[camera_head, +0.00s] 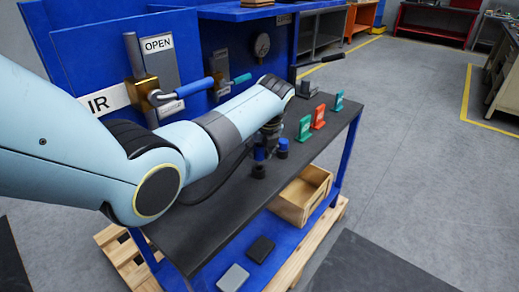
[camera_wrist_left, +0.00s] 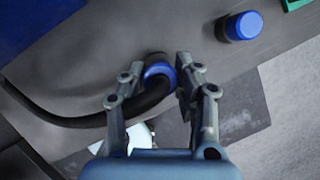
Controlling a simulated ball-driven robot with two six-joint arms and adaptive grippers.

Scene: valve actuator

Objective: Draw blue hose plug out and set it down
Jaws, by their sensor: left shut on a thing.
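My left gripper (camera_head: 271,131) reaches down over the dark bench top at the end of my pale blue arm. In the left wrist view, its two fingers (camera_wrist_left: 158,68) are closed on either side of the blue hose plug (camera_wrist_left: 160,74), with the black hose (camera_wrist_left: 92,121) running off to the left. In the head view the blue plug (camera_head: 259,153) shows below the gripper, above a black round piece (camera_head: 258,171); I cannot tell whether the two touch. A second blue-capped piece (camera_head: 283,143) stands just to the right, also in the wrist view (camera_wrist_left: 243,26). My right gripper is not in view.
Green (camera_head: 304,128), red (camera_head: 319,117) and teal (camera_head: 339,101) upright pieces stand farther along the bench (camera_head: 215,215). A blue panel with a valve handle (camera_head: 187,88) and gauge (camera_head: 262,45) rises behind. A wooden box (camera_head: 302,197) sits on the lower shelf. The bench's near part is clear.

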